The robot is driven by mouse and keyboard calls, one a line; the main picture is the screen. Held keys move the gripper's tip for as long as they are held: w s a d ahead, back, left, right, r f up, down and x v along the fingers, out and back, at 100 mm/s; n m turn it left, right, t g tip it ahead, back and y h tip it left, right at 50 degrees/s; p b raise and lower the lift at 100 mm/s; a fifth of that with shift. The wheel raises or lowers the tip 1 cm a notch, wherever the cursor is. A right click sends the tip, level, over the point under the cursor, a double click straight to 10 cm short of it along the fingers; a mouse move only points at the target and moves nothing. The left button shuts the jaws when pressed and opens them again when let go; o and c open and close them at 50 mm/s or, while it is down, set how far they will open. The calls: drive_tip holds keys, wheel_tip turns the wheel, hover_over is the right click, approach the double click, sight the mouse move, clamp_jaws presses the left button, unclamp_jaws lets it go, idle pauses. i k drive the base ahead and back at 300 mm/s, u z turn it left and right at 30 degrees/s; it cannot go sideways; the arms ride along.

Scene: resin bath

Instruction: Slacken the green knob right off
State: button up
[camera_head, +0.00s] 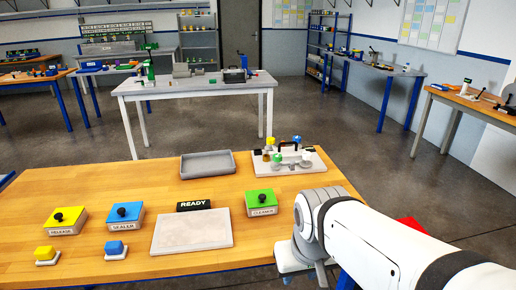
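A green round knob (277,158) shows on a pale fixture board (314,172) at the back right of the wooden table. A yellow knob (270,141) and a blue knob (297,139) stand near it, with other small metal parts. At this size I cannot tell how tight the green knob is. My arm reaches in from the lower right and ends near the table's front right, short of the board. My gripper's fingers are not clearly visible, hidden by the wrist. Nothing of mine touches the board.
A grey tray (208,164) sits left of the board. Yellow (66,221), blue (123,216) and green (262,203) labelled boxes with black knobs stand in front. A pale slab (192,231) lies before a READY sign (193,205). Bare wood separates the green box from the board.

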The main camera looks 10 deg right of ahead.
sight(276, 157)
drive_tip(key=u, duration=0.1)
drive_tip(key=i, duration=0.9)
drive_tip(key=z, duration=0.1)
